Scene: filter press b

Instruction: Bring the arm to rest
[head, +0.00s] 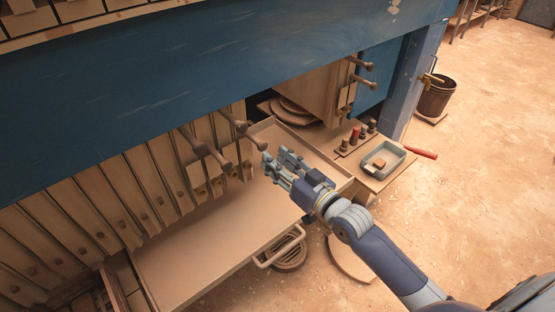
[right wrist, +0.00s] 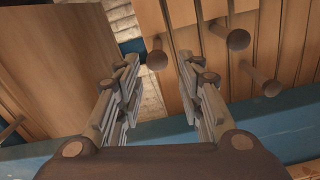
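My right gripper (head: 281,167) reaches in from the lower right of the head view, above the wide wooden tray (head: 215,255) under the press. In the right wrist view its two fingers (right wrist: 158,95) stand apart with nothing between them. Brown handle pegs (head: 205,148) stick out from the press plates (head: 140,185), just left of the gripper in the head view. Pegs (right wrist: 157,55) also show beyond the fingertips in the right wrist view. I cannot tell whether the gripper touches any peg. My left gripper is not in view.
A blue beam (head: 220,65) spans the press above. A bucket (head: 436,97) stands at the back right. The floor (head: 480,190) at right is mostly clear.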

